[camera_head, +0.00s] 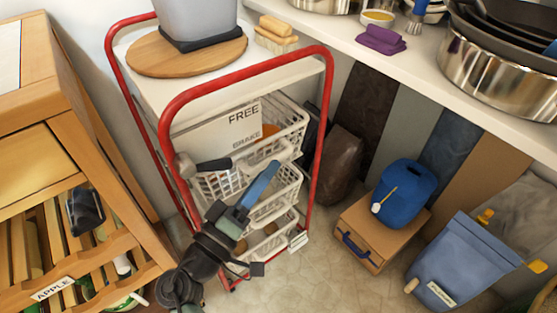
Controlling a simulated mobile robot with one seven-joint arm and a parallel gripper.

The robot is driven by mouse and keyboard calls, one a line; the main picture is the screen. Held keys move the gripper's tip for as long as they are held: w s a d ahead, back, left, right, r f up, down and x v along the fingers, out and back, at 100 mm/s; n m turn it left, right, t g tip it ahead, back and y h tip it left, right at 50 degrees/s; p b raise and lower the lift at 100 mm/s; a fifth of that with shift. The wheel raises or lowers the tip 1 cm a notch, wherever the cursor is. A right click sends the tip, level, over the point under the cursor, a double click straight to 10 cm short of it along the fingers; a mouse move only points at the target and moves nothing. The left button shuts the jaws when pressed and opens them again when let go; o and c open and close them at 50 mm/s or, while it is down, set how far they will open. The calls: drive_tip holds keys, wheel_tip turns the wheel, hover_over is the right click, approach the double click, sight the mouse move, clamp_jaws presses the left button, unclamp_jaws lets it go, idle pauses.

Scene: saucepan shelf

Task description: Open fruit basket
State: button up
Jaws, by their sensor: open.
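A red-framed trolley (318,150) holds several stacked white wire baskets. The top basket (290,118) has something orange (268,131) in it, which may be fruit. The middle basket (285,192) is partly behind my gripper. The lowest basket (272,243) holds small brown round things. My gripper (262,183) is open and reaches up from the bottom of the picture, with a blue finger in front of the baskets. Only part of its jaws shows. I cannot tell whether it touches a basket.
A panel marked FREE and BRAKE (225,130) and a dark lever (213,165) are on the trolley. A wooden rack (60,175) stands left. A wooden box (365,240), blue jug (405,192) and blue bin (455,262) stand right. Floor (320,275) between is clear.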

sight(279, 155)
drive_tip(key=b+x, duration=0.1)
drive_tip(key=x, duration=0.3)
drive_tip(key=shift+w+d, duration=0.25)
drive_tip(key=shift+w, duration=0.1)
drive_tip(key=c, duration=0.7)
clamp_jaws()
drive_tip(key=shift+r, duration=0.15)
idle(0.3)
